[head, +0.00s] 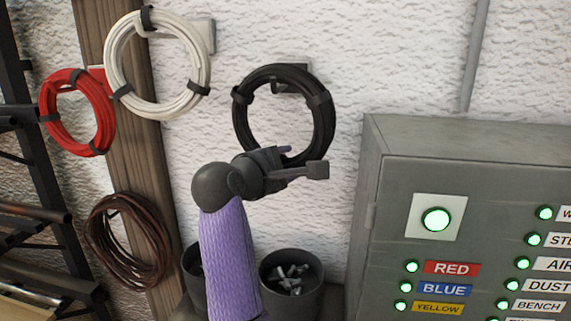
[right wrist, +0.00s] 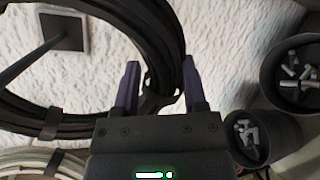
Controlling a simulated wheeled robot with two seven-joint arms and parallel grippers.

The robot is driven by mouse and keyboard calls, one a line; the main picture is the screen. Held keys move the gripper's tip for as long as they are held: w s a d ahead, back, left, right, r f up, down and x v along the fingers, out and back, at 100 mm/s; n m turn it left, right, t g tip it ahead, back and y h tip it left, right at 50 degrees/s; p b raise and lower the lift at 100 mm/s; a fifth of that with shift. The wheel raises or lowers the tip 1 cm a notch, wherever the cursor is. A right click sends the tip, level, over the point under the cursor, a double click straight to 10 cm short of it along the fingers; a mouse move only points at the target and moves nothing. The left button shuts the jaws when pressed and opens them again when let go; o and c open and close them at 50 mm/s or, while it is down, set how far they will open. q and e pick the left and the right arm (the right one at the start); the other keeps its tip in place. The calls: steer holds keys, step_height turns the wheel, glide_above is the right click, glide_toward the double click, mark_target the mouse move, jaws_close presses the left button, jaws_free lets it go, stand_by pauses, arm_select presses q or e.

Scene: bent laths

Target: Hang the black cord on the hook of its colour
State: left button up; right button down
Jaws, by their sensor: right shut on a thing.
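The black cord (head: 240,120) is a tied coil in front of the white wall. My right gripper (head: 298,160) is shut on the coil's lower edge. In the right wrist view the black cord (right wrist: 160,60) passes between the fingers of my right gripper (right wrist: 160,85). A dark hook plate (head: 290,87) shows behind the top of the coil. In the right wrist view the hook (right wrist: 65,30) and its peg show inside the ring's opening. I cannot tell whether the coil rests on the peg. My left gripper is not in view.
A white coil (head: 117,60) and a red coil (head: 50,110) hang at the left. A brown coil (head: 97,240) is below them. Bins of small parts (head: 317,300) stand below my gripper. A grey panel (head: 385,200) with green lights stands at the right.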

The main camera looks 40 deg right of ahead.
steer(key=shift+c, duration=0.3)
jaws_free()
